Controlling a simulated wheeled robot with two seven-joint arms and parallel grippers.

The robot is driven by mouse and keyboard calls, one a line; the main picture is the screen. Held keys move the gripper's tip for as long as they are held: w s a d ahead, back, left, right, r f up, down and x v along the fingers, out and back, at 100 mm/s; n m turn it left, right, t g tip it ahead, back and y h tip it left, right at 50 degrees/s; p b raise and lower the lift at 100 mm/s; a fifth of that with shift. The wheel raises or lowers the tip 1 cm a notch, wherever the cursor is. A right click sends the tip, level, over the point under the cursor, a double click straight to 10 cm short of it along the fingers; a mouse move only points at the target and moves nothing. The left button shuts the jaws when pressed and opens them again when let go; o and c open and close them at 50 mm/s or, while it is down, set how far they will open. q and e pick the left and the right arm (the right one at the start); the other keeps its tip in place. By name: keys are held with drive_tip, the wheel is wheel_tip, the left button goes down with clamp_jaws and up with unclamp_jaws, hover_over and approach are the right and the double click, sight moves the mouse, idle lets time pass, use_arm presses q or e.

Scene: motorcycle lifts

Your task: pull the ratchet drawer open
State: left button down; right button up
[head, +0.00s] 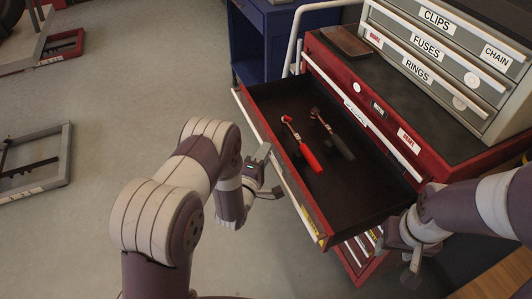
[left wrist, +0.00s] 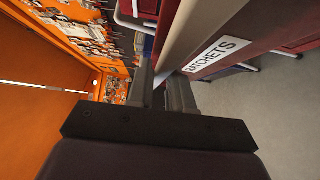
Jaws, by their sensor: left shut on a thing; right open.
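The ratchet drawer (head: 262,95) is pulled out from the red tool chest (head: 440,130). A red-handled ratchet (head: 309,157) and a dark-handled one (head: 339,143) lie in it. My left gripper (head: 270,172) is at the middle of the drawer's front edge, shut on its pale handle strip (head: 302,206). In the left wrist view, the fingers (left wrist: 160,88) are beside the drawer front with its RATCHETS label (left wrist: 217,55); the exact grip is partly hidden. My right gripper (head: 393,262) is open and empty near the chest's lower drawers.
A grey cabinet (head: 440,60) with labelled drawers stands on the chest top beside a brown flat item (head: 345,40). A blue cabinet (head: 275,40) is behind. Lift parts (head: 35,160) lie at left. The floor between (head: 130,90) is clear.

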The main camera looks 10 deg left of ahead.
use_arm(q)
drive_tip(key=shift+f, duration=0.1)
drive_tip(key=c, duration=1.1)
unclamp_jaws()
drive_tip(key=s+a, duration=0.2)
drive_tip(key=s, duration=1)
drive_tip(key=shift+s, duration=0.3)
